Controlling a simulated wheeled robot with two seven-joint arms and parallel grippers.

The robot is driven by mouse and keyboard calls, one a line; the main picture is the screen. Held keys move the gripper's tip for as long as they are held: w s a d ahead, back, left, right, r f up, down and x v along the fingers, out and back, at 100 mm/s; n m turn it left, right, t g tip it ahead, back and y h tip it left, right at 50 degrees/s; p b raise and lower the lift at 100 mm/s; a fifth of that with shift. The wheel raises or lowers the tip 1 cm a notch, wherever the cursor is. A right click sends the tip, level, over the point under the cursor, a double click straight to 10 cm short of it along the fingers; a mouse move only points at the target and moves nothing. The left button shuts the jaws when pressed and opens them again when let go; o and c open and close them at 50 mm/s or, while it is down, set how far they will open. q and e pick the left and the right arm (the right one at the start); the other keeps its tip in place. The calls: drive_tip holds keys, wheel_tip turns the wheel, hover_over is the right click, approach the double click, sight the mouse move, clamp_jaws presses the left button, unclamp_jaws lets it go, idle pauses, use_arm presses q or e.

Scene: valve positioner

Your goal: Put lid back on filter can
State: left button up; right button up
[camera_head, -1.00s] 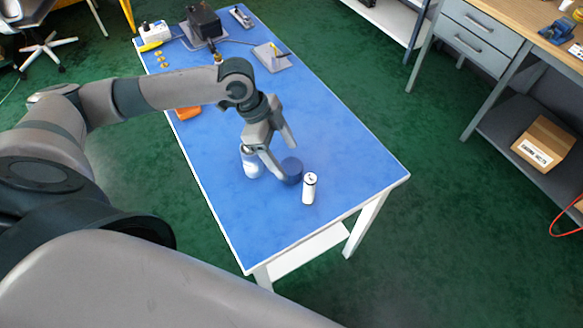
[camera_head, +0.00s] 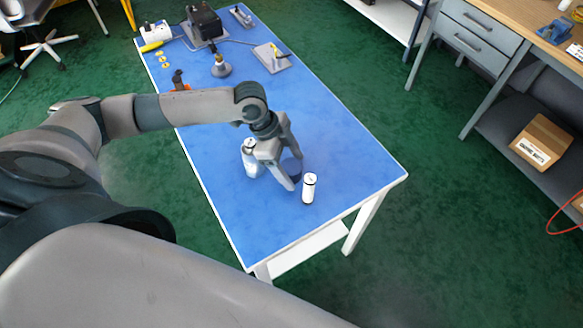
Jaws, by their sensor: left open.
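A white cylinder with a dark rim and pale top (camera_head: 309,189) stands upright just right of the fingertips. A white bottle-like can (camera_head: 249,160) stands left of the gripper, partly hidden by it. Which of these is the filter can is not clear. My right gripper is not in view.
The blue table (camera_head: 340,160) is clear to the right and front. At its back are a black box device (camera_head: 204,22), a grey plate with a yellow-handled part (camera_head: 272,57), a grey cone-shaped part (camera_head: 221,67) and small yellow rings (camera_head: 162,58).

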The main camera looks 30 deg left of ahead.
sight(292, 166)
use_arm(q)
drive_tip(key=c, duration=1.1)
drive_tip(key=shift+r, duration=0.15)
drive_tip(key=shift+c, duration=0.2)
wheel_tip(292, 166, up, 9)
drive_tip(key=shift+f+b, duration=0.15)
drive_tip(key=shift+b, duration=0.9)
drive_tip(key=shift+r, duration=0.55)
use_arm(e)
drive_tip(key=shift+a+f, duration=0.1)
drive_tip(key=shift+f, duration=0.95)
use_arm(q)
drive_tip(key=shift+f, duration=0.1)
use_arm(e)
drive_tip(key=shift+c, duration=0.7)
